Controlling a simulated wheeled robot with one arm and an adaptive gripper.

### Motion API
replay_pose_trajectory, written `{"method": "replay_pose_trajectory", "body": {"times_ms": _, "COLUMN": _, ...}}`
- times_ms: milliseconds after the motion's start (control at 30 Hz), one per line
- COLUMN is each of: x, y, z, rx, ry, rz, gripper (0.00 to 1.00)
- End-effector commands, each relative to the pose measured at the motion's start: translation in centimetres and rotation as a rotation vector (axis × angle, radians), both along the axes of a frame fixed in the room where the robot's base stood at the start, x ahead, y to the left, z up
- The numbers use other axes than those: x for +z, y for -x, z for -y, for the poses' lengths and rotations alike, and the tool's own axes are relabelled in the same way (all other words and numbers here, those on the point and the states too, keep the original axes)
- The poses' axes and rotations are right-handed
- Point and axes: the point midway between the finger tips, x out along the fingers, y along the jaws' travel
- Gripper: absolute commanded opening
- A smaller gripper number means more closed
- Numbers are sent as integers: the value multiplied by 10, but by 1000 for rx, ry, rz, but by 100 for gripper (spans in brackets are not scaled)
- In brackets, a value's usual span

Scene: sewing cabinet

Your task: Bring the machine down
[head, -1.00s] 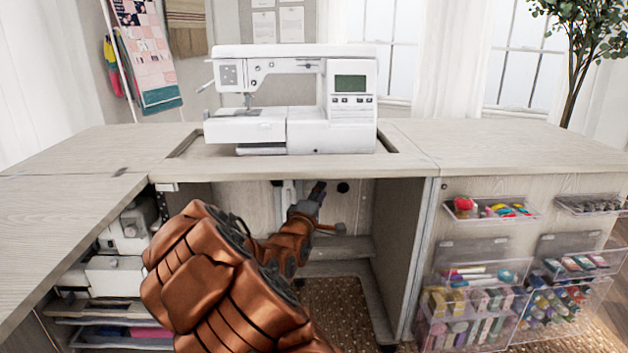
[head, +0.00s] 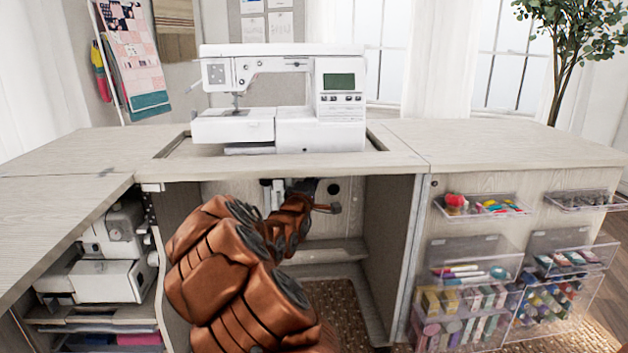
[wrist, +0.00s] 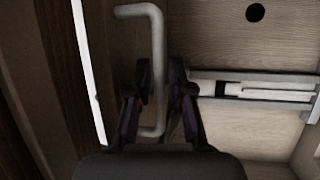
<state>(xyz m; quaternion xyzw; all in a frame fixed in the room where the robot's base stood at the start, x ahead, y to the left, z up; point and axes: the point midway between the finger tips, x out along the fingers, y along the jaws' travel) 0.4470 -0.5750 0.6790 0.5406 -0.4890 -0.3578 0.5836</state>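The white sewing machine (head: 300,128) stands upright in the cutout of the cabinet top (head: 400,165), raised to about tabletop level. My gripper (head: 308,186) is under the tabletop, in the knee space below the machine. In the wrist view, a pale bent lever handle (wrist: 158,60) runs between the two dark fingers of my gripper (wrist: 160,82). The fingers are apart, with a gap showing at least on the right side of the handle. A pale lift rod and rail (wrist: 265,92) lie on the wood panel to the right.
Cabinet side panels (head: 388,235) bound the knee space. A second machine (head: 110,265) sits on a shelf at the left. Clear bins of thread and supplies (head: 470,300) hang on the right door. A round hole (wrist: 256,12) shows in the back panel.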

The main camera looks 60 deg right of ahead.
Motion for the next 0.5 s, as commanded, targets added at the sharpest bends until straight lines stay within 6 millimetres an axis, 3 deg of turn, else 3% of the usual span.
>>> {"method": "replay_pose_trajectory", "body": {"times_ms": 200, "x": 0, "y": 0, "z": 0, "rx": 0, "ry": 0, "rz": 0, "gripper": 20}}
{"method": "replay_pose_trajectory", "body": {"times_ms": 400, "x": 0, "y": 0, "z": 0, "rx": 0, "ry": 0, "rz": 0, "gripper": 0}}
{"method": "replay_pose_trajectory", "body": {"times_ms": 500, "x": 0, "y": 0, "z": 0, "rx": 0, "ry": 0, "rz": 0, "gripper": 0}}
